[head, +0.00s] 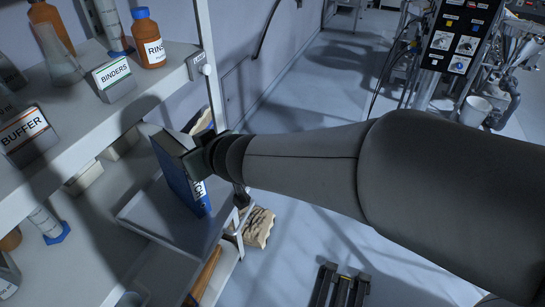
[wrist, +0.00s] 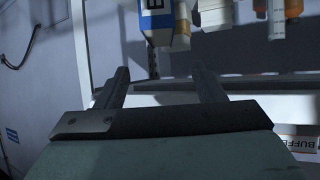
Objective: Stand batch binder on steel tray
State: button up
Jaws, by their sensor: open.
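A BINDERS sign (head: 112,76), a BUFFER sign (head: 28,130) and a brown RINSE bottle (head: 149,42) stand on the upper shelf. A shelf post (head: 208,65) rises behind my gripper. A tan sack (head: 258,227) lies below. The floor to the right has free room.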

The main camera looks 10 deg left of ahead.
jog(key=w+d+f+m+t+h, duration=0.1)
jog(key=w+d+m+h, duration=0.15)
jog(key=d, duration=0.55)
jog(key=w+d+f+m+h, duration=0.1)
jog(key=d+f+m+h, duration=0.15)
jog(key=d, duration=0.55)
jog(key=w+d+f+m+t+h, duration=0.1)
jog(key=d+h, duration=0.2)
jog(key=d, duration=0.5)
jog(key=s+d+f+m+g+h, duration=0.1)
jog(key=s+d+f+m+g, duration=0.1)
jog(key=s+d+g, duration=0.2)
jog(key=s+d+f+m+g+h, duration=0.1)
jog(key=s+d+f+m+g, duration=0.2)
jog(key=s+d, duration=0.8)
jog(key=shift+s+d+f+g, duration=0.3)
jog(key=shift+s+g, duration=0.1)
jog(key=shift+s, duration=0.4)
